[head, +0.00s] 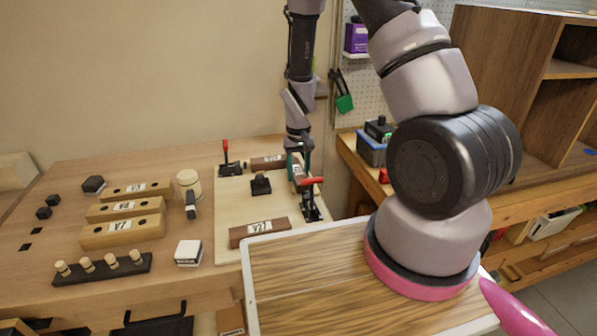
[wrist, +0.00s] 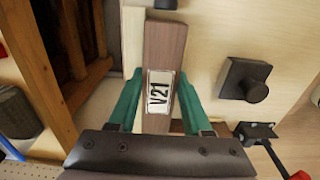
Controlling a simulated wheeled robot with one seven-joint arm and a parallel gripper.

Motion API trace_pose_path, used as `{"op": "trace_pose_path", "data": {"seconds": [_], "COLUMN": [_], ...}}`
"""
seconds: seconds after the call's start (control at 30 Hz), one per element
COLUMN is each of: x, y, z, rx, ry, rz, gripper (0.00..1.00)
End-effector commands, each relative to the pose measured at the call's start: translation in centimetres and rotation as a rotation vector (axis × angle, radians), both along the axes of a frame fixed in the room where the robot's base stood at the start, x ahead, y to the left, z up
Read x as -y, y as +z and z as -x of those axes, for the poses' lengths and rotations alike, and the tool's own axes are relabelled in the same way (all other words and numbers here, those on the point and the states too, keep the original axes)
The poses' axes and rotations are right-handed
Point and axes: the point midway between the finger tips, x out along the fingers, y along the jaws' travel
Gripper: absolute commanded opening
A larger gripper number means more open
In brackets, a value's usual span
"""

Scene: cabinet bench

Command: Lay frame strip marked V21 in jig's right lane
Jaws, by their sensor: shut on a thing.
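The brown frame strip marked V21 (wrist: 165,45) is between the green fingers of my gripper (wrist: 160,103), with its label facing the wrist camera. My gripper (head: 299,168) is shut on it, over the right side of the pale jig board (head: 228,205). In the wrist view the strip runs lengthwise along the board's edge; whether it touches the board I cannot tell. One brown strip (head: 243,236) with a white label lies across the board's front, and another (head: 262,163) lies at its back. A black block with a knob (wrist: 243,80) stands at the jig's middle.
Red-handled clamps stand at the jig's back left (head: 229,165) and front right (head: 311,205). To the left are labelled wooden blocks (head: 122,231), a pegged rack (head: 103,269), a jar (head: 188,182) and a white box (head: 188,252). A wood-topped surface (head: 320,275) is in front.

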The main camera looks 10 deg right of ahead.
Motion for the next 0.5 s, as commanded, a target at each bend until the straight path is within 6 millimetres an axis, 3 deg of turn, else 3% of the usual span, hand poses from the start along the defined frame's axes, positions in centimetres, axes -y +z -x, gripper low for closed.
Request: {"op": "trace_pose_path", "data": {"seconds": [0.37, 0.4, 0.47, 0.5], "x": [-0.01, -0.01, 0.02, 0.05], "y": [-0.24, -0.25, -0.26, -0.26], "z": [-0.01, -0.01, 0.0, 0.0], "rx": [0.0, 0.0, 0.0, 0.0], "ry": [0.0, 0.0, 0.0, 0.0], "rz": [0.0, 0.0, 0.0, 0.0], "gripper": [0.0, 0.65, 0.84, 0.84]}}
